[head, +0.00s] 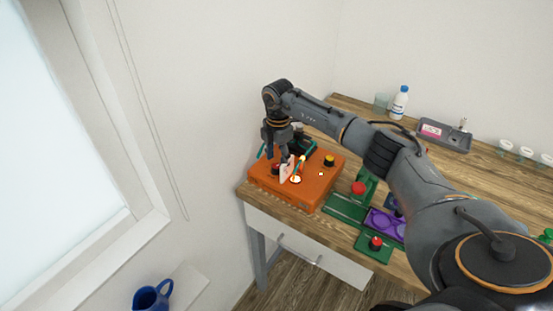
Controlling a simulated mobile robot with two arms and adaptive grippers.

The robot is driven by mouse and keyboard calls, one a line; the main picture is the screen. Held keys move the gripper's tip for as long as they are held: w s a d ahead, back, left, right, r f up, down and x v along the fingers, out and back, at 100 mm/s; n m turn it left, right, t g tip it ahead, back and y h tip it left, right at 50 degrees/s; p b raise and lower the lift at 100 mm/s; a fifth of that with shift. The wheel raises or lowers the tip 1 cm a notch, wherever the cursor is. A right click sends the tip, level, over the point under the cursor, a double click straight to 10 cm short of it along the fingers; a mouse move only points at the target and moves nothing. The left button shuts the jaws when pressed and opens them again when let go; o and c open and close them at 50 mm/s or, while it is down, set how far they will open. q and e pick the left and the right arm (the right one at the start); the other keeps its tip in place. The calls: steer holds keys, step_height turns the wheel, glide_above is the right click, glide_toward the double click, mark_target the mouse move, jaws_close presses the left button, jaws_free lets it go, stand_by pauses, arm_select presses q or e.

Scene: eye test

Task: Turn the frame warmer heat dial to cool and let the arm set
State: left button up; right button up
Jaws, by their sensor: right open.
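An orange box (322,188), which looks like the frame warmer, sits at the left end of the wooden table. On its top are a yellow knob (329,159) with a dark base, a dark red knob (276,168) and a pale upright piece with a yellow-tipped stick (301,164). I cannot tell which of these is the heat dial, and no markings are readable. My right gripper (284,158) is open and points down over the box's left part, close to the dark red knob and a pale flat piece (287,172). Whether it touches them is unclear. My left gripper is not in view.
Green trays (345,209) with red knobs (358,187) and a purple tray (378,222) lie right of the box. A white bottle (399,104), grey tray (455,139) and small cups (505,146) stand behind. A blue jug (151,298) is at lower left.

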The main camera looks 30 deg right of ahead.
steer(key=shift+f, duration=0.95)
jaws_close()
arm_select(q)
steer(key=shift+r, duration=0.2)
